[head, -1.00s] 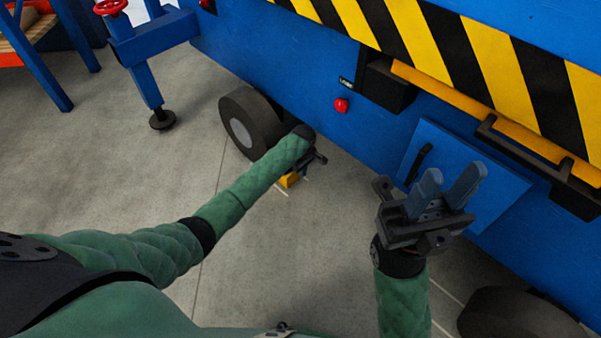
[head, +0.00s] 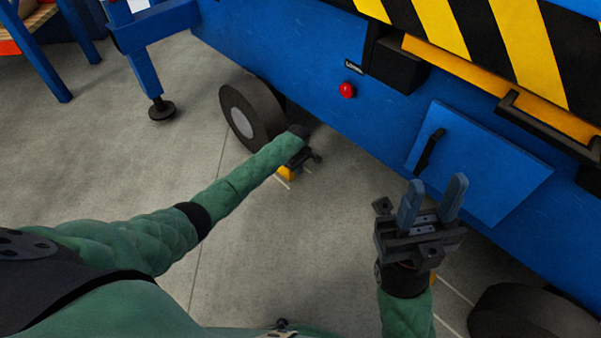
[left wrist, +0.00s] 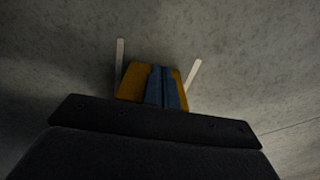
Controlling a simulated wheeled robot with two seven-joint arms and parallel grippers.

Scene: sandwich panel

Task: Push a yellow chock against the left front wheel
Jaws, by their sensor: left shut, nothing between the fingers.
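The left front wheel (head: 250,113), dark with a grey hub, stands under the blue machine in the head view. A yellow chock (head: 287,173) lies on the floor right of and nearer than the wheel, partly hidden by my left arm. I cannot tell whether it touches the wheel. My left gripper (head: 303,158) is low beside the chock. In the left wrist view, its blue fingers (left wrist: 162,88) are shut together, in front of the yellow chock (left wrist: 133,79), with nothing between them. My right gripper (head: 432,196) is open and empty, raised in front of the machine.
White floor marks flank the chock in the left wrist view (left wrist: 193,75). A blue outrigger leg with a black foot (head: 161,109) stands left of the wheel. Another wheel (head: 530,312) is at the lower right. A small yellow piece (head: 433,277) shows behind my right wrist. The middle floor is clear.

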